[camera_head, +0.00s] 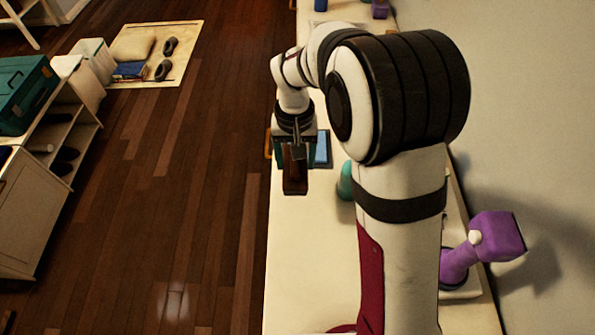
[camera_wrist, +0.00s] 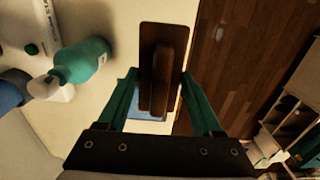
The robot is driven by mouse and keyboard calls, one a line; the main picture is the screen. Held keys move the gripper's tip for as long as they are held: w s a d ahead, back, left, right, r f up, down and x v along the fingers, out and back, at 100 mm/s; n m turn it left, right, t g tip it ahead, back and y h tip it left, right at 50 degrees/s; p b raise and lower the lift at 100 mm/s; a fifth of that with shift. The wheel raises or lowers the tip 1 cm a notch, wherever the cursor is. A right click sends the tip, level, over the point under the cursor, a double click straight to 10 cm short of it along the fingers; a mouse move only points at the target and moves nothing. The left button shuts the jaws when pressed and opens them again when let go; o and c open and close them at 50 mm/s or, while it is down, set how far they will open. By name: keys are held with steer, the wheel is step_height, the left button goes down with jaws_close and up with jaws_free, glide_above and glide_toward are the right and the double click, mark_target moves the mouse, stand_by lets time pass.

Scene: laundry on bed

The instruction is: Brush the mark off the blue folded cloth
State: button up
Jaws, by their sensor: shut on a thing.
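My gripper (camera_head: 294,150) is shut on a dark brown brush (camera_head: 295,181) with a flat plate and a raised handle. In the wrist view the brush (camera_wrist: 150,40) lies between the green fingers of my gripper (camera_wrist: 160,80). The blue folded cloth (camera_head: 322,147) lies on the pale surface, just beyond and to the right of the brush in the head view. In the wrist view only a strip of the cloth (camera_wrist: 150,116) shows below the brush. The gripper and brush hide part of the cloth, and I cannot make out the mark.
A green bottle (camera_wrist: 84,61) with a white cap lies near the brush; its green body also shows in the head view (camera_head: 346,181), partly behind my arm. A purple object (camera_head: 490,240) stands at the right. The pale surface (camera_head: 300,270) is clear in front.

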steer(key=w, duration=1.5)
steer(key=shift+w+a+f, duration=0.1)
steer(key=shift+a+f, duration=0.05)
steer(key=shift+f, duration=1.95)
steer(key=shift+w+a+f, duration=0.1)
steer(key=shift+f, duration=2)
steer(key=shift+d+f, duration=0.25)
steer(key=shift+c, duration=0.6)
steer(key=shift+d, duration=0.4)
steer(key=shift+c, duration=0.7)
steer(key=shift+d, duration=2.8)
steer(key=shift+a, duration=3.5)
steer(key=shift+d, duration=3.5)
steer(key=shift+a, duration=3.55)
step_height(320, 180, up, 8)
